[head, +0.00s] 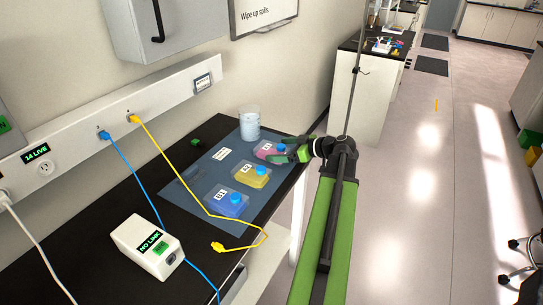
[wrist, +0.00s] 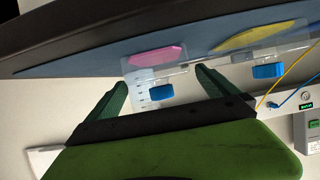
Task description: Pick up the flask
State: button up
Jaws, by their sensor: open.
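The yellow flask (wrist: 245,40) is beside the right finger. I cannot tell whether the fingers touch the pink flask.
A clear beaker (head: 249,124) stands behind the pink flask. A yellow cable (head: 185,185) crosses the mat beside the flasks. A white "NO LINK" box (head: 146,246) and a blue cable (head: 135,170) are at the left.

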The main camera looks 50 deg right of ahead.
aim_at(273, 149)
jog(key=b+x, duration=0.1)
jog(key=x, duration=0.2)
jog(key=shift+w+a+f, duration=0.1)
jog(key=shift+w+f, duration=0.1)
jog(key=shift+w, duration=0.05)
jog(key=shift+r, duration=0.1)
jog(key=c, duration=1.5)
jog(key=shift+o, duration=0.2)
jog(key=shift+r, duration=0.1)
notch_tip(273, 149, up, 4)
jog(key=p, duration=0.4)
jog(key=shift+r+p, duration=0.1)
jog(key=shift+p, duration=0.25)
jog(key=s+d+r+p, duration=0.6)
jog(key=s+d, duration=0.1)
jog(key=s, duration=0.2)
jog(key=shift+d+r, duration=0.25)
jog(key=shift+r, duration=0.05)
jog(key=shift+s, duration=0.1)
